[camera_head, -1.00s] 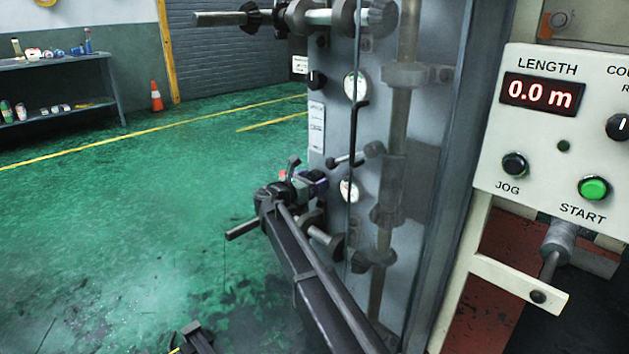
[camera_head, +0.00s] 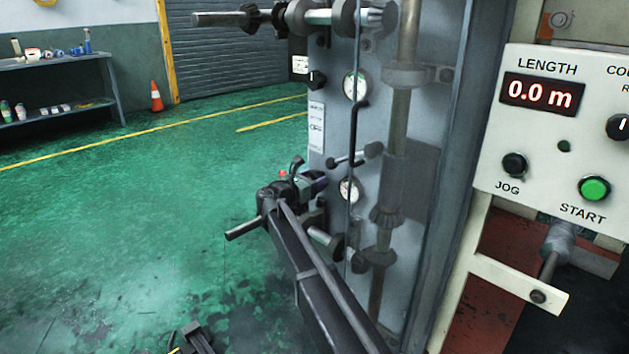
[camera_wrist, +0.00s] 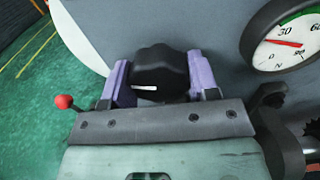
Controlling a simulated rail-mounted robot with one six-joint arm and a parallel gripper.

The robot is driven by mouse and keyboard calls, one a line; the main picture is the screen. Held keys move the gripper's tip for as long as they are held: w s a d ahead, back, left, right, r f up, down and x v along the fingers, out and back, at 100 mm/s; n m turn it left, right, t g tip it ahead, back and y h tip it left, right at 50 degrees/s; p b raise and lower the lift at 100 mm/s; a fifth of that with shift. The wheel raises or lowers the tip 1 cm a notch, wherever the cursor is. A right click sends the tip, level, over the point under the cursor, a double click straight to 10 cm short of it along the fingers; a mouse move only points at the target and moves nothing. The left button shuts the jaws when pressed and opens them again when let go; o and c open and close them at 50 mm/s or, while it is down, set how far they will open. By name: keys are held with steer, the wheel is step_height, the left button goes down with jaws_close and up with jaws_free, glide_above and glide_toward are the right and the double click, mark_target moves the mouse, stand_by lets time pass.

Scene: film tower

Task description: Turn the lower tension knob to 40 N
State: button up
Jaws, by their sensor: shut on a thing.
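The lower tension knob (camera_wrist: 160,72) is black with a white pointer line and sits on the grey panel. In the wrist view, the purple fingers of my gripper (camera_wrist: 156,80) are on either side of it, shut on it. The white pointer line (camera_wrist: 144,87) shows low on the knob's face, on the near side. The lower gauge (camera_wrist: 290,42) has a red needle, pointing left near the 30 mark; the exact reading is unclear. It also shows in the head view (camera_head: 348,190), just right of my gripper (camera_head: 314,184). The knob is hidden there by my gripper.
An upper knob (camera_head: 317,80) and upper gauge (camera_head: 355,86) are higher on the panel. Rollers and a vertical shaft (camera_head: 400,120) stand close to the right. A control box (camera_head: 560,130) reads 0.0 m. The green floor (camera_head: 130,220) to the left is open.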

steer(key=m, duration=1.1)
steer(key=shift+a, duration=0.1)
stand_by(0.5)
steer(key=o, duration=0.9)
steer(key=shift+r, duration=0.1)
steer(key=v, duration=1)
steer(key=shift+s+a, duration=0.2)
steer(key=shift+s, duration=0.05)
